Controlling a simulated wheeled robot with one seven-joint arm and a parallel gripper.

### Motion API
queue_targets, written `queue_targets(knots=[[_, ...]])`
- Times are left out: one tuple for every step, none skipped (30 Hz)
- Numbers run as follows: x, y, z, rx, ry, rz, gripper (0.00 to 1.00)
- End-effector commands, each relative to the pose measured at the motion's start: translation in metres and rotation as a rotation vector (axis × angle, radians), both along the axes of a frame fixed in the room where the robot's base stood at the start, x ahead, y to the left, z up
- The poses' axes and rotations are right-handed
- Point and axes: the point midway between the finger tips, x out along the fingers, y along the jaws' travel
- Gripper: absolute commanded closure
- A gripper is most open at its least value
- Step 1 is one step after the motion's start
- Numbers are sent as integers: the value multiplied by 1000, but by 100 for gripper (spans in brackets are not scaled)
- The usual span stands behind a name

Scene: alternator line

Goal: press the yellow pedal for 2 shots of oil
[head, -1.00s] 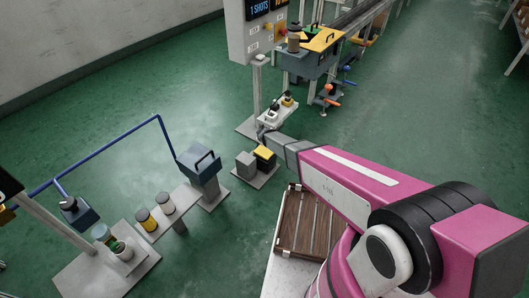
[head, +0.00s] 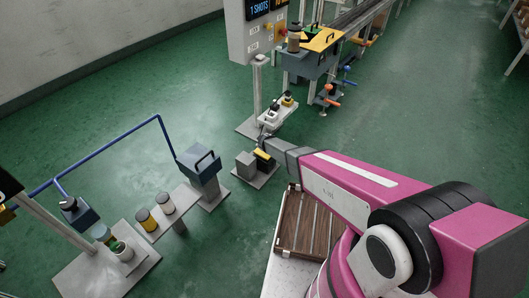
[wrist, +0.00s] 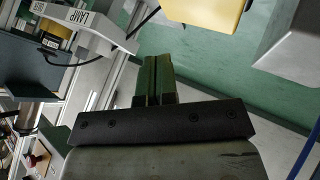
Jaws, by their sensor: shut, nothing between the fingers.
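The yellow pedal (head: 263,155) sits beside a grey block on a floor plate, in the middle of the head view. It also shows at the top of the wrist view (wrist: 207,10). My gripper (head: 262,141) is at the pedal in the head view and covers part of it. In the wrist view the fingers (wrist: 155,80) are shut with nothing between them, and the pedal lies beyond the fingertips. I cannot tell whether they touch it. The display (head: 264,8) on the grey panel reads "1 SHOTS".
The grey block (head: 245,161) stands left of the pedal. A white stand (head: 272,112) with small parts is just behind my gripper. A blue-grey box (head: 199,165) with a handle stands left. A slatted wooden tray (head: 308,222) lies below my arm. Green floor is open at left.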

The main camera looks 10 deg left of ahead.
Motion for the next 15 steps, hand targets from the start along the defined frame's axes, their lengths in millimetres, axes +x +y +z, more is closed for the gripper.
queue_targets(knots=[[1,1,-8,-1,0,1,100],[1,1,-12,0,1,1,100],[1,1,-16,0,1,1,100],[1,1,-19,-1,0,1,100],[1,1,-23,0,1,1,100],[1,0,-26,-1,0,1,100],[1,0,-29,-1,0,1,100],[1,0,-31,-1,0,1,100],[1,0,-33,0,0,0,100],[1,0,-35,-1,0,1,100],[0,0,-36,-1,0,1,100],[0,0,-37,-1,-1,2,100],[0,0,-38,0,-1,1,100],[0,0,-39,0,-1,1,100],[0,0,-39,0,-1,1,100]])
